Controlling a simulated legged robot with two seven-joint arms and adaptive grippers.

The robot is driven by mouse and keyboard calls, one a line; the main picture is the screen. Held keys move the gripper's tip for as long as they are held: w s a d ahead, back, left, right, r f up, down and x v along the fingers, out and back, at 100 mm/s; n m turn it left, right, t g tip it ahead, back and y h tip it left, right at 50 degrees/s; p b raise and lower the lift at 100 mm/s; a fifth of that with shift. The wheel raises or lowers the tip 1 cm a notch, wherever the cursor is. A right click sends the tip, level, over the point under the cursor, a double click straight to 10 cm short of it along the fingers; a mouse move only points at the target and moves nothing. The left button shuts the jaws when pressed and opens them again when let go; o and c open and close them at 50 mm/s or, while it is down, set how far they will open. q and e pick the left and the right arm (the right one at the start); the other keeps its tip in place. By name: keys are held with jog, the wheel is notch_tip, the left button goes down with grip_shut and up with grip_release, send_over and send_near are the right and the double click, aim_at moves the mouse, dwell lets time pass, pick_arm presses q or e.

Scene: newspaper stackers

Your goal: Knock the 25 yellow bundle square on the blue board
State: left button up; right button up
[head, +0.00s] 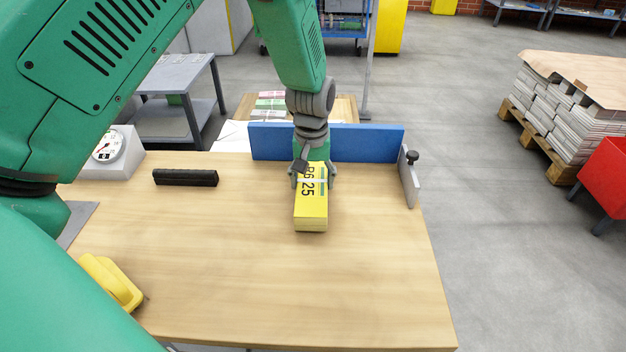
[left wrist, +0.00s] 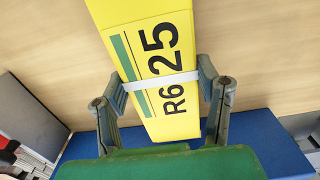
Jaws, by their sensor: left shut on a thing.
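The yellow bundle (head: 311,213), marked R6 25 and bound with a white strap, lies lengthwise toward the blue board. My left gripper (head: 315,178) is shut on its sides near the far end; the fingers also show on both sides of the bundle in the left wrist view (left wrist: 161,92). The blue board (head: 355,141) stands upright along the table's far edge, and it shows behind the bundle in the left wrist view (left wrist: 262,135). The gripper partly hides the bundle's far end, so I cannot tell in the head view whether it touches the board. My right gripper is not in view.
A grey side plate with a black knob (head: 410,180) stands at the board's right end. A black bar (head: 185,177) and a dial scale (head: 113,150) are on the left. A yellow object (head: 110,282) lies front left. The wooden table (head: 370,270) is clear in front.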

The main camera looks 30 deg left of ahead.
aim_at(315, 170)
pick_arm(q)
jog(key=shift+w+d+r, duration=0.1)
jog(key=shift+w+d, duration=0.1)
jog(key=shift+w+a, duration=0.3)
jog(key=shift+a, duration=0.1)
jog(key=shift+w+a+p, duration=0.25)
jog(key=shift+w, duration=0.2)
jog(key=shift+w+a+p, duration=0.2)
jog(key=shift+w, duration=0.25)
dwell(0.6)
jog(key=shift+w+a+r+p, duration=0.1)
jog(key=shift+w+r+p, duration=0.15)
jog(key=shift+p, duration=0.2)
dwell(1.2)
jog(key=shift+s+d+f+p, duration=0.1)
jog(key=shift+s+d+p, duration=0.4)
jog(key=shift+s+p, duration=0.35)
jog(key=shift+s+d+f+p, duration=0.15)
jog(key=shift+s+d+p, duration=0.35)
jog(key=shift+s, duration=0.35)
